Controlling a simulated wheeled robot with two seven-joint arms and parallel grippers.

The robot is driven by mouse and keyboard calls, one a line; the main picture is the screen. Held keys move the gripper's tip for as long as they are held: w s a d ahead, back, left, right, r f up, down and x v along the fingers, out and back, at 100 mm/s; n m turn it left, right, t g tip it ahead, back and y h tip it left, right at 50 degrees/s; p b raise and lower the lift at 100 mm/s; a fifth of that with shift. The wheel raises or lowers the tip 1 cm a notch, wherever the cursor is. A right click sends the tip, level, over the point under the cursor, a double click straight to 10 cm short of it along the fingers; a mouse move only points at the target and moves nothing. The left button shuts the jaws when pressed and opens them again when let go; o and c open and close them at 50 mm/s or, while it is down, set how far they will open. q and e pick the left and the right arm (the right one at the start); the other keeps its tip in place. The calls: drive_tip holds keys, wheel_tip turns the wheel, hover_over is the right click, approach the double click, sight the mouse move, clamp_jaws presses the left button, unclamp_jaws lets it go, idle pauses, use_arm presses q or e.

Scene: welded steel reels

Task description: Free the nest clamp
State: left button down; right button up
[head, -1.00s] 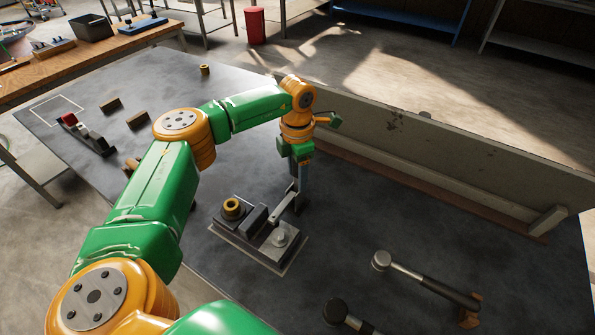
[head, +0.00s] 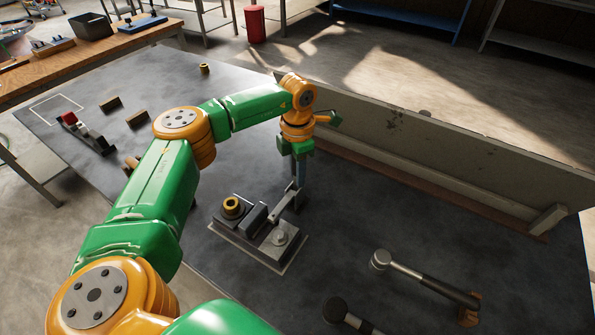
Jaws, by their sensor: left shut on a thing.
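The nest clamp (head: 264,222) sits on a grey base plate (head: 262,259) on the dark table. The plate also carries a brass-coloured ring part (head: 232,206) at its left and a round light metal piece (head: 279,238) at its right. A metal clamp lever (head: 283,205) slants up to the right from the clamp. My left gripper (head: 298,200) points down at the lever's upper end and is shut on it; the fingertips are small and partly hidden. My right gripper is not in view.
A hammer (head: 420,278) and another black-headed tool (head: 340,312) lie at the front right. A low metal wall (head: 440,165) runs along the table's far right side. A red-handled clamp (head: 85,133) and several small blocks lie at the left.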

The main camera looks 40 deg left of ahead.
use_arm(q)
drive_tip(key=shift+w, duration=0.1)
idle(0.7)
drive_tip(key=shift+w+g, duration=0.2)
drive_tip(key=shift+g, duration=0.5)
